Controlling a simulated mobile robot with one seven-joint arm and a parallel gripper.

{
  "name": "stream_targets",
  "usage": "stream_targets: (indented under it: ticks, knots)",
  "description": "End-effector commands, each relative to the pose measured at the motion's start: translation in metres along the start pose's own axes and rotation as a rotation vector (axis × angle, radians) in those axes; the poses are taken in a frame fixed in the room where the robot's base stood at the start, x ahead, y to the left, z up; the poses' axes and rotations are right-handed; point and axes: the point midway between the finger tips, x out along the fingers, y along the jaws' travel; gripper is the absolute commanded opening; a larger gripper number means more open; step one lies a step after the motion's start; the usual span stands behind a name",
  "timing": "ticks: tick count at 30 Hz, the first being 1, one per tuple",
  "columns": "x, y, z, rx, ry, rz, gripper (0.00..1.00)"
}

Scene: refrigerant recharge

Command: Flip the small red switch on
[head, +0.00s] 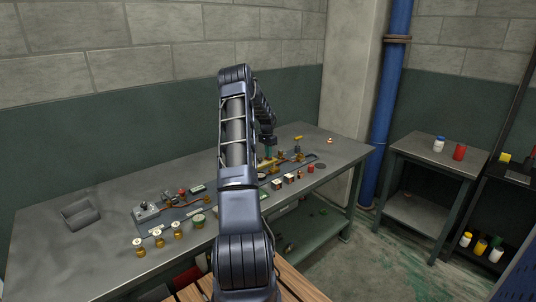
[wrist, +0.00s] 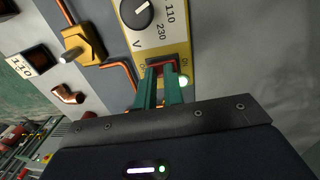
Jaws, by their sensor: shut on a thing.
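In the wrist view, the small red switch (wrist: 166,62) sits at the lower edge of a yellow panel (wrist: 168,45). Only a thin red part of it shows between and around my green fingers. My gripper (wrist: 162,74) is shut on the switch, with its fingertips at the panel; they hide most of it and its exact tilt. A pale green round light (wrist: 183,80) is beside the right finger. In the head view, my gripper (head: 268,150) is down at the equipment on the bench's right part, partly hidden by my arm.
A black knob (wrist: 137,13) marked 110 and 230 is above the switch. A brass valve (wrist: 82,44) and copper pipes are to its left. The grey bench (head: 110,205) carries small fittings, gauges and a grey tray (head: 80,214); its left part is mostly clear.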

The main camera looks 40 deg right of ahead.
Motion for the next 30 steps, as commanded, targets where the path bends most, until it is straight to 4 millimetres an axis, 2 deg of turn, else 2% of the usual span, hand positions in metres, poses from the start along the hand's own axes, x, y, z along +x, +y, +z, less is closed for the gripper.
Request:
stream_targets:
  ticks: [1, 4, 12, 19, 24, 30]
  knots:
    - [0.004, 0.009, -0.002, 0.007, -0.006, 0.016, 0.00]
    - [-0.011, 0.006, -0.002, 0.005, -0.003, 0.010, 0.00]
    - [-0.069, 0.001, 0.000, 0.001, 0.005, -0.003, 0.00]
    - [-0.112, 0.001, 0.000, 0.000, 0.005, -0.005, 0.00]
    - [-0.131, 0.001, 0.001, -0.001, 0.004, -0.004, 0.00]
    - [-0.140, 0.001, 0.001, -0.001, 0.004, -0.005, 0.00]
